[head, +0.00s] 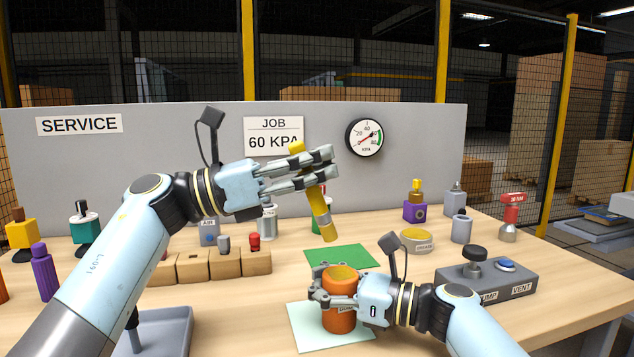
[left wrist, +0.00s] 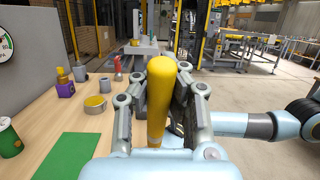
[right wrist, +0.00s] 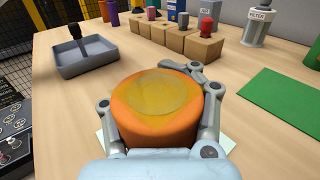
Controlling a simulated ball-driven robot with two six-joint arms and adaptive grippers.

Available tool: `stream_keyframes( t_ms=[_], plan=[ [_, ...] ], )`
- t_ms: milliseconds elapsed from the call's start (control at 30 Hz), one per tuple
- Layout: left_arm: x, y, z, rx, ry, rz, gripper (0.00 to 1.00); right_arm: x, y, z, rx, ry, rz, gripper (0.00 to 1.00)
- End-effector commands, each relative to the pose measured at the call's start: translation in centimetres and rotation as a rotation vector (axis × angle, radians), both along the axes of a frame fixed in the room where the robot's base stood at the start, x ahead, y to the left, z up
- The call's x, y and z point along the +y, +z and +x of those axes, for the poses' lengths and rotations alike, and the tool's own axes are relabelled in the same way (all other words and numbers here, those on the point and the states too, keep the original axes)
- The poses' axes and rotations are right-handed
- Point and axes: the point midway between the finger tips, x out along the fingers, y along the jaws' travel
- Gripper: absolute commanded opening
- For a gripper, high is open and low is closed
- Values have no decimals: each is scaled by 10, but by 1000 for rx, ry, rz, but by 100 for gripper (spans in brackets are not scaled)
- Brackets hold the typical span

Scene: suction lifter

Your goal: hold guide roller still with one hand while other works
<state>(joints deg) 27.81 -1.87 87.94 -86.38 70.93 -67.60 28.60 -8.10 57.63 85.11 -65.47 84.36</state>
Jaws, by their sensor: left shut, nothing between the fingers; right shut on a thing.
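An orange cylinder with a yellow top (head: 340,318), which I take for the guide roller, stands upright on a pale mat (head: 302,337). My right gripper (head: 322,290) is shut around it; the cylinder also fills the right wrist view (right wrist: 155,108). Its label is too small to read. My left gripper (head: 325,168) is raised above the table, its fingers shut. A yellow-handled tool (head: 319,205) with a grey band hangs tilted at those fingers; its handle also shows between them in the left wrist view (left wrist: 159,95). I cannot tell what bears it.
A dark green mat (head: 342,257) lies behind the cylinder. A grey control box (head: 488,285) with a black knob and blue button stands right. Wooden blocks (head: 225,264) line up left, near a grey tray (head: 165,330). A gauge (head: 364,138) hangs on the back panel.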

Motion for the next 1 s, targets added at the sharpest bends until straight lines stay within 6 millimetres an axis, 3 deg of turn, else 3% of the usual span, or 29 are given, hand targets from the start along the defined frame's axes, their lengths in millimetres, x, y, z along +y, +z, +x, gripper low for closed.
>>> stream_keyframes(
  t_ms=[300,1000],
  plan=[
    [0,22,0,-1,0,-1,0,0,0,0,1,0,0,0],
    [0,22,0,0,0,0,0,0,0,0,1,0,0,0]
  ],
)
